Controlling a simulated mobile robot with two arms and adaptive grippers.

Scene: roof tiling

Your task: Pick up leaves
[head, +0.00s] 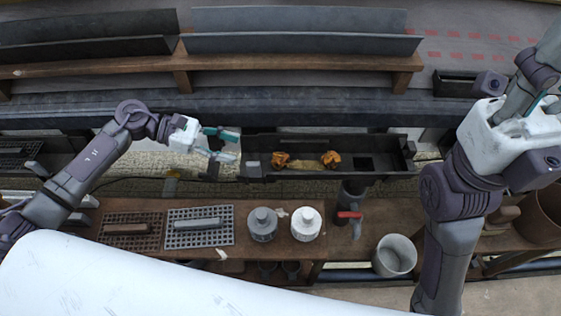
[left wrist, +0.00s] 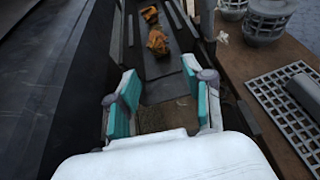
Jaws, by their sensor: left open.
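Two clumps of orange-brown leaves lie in a long dark gutter trough (head: 258,140). The left clump (head: 281,159) and the right clump (head: 330,158) are apart, with a tan patch between them. In the left wrist view, the near clump (left wrist: 157,42) and the far clump (left wrist: 149,14) lie ahead of the fingers. My left gripper (head: 226,146) is open and empty at the trough's left end, short of the left clump. Its teal fingers also show in the left wrist view (left wrist: 161,98). My right gripper (head: 536,105) is at the upper right, away from the leaves; its jaws are unclear.
A wooden bench (head: 340,235) in front of the trough holds a grey grate (head: 200,228), a brown grate (head: 130,230), a grey capped fitting (head: 263,224), a white one (head: 306,224) and a red-handled pipe (head: 350,214). A grey bucket (head: 395,256) stands right. Long gutters (head: 300,43) lie behind.

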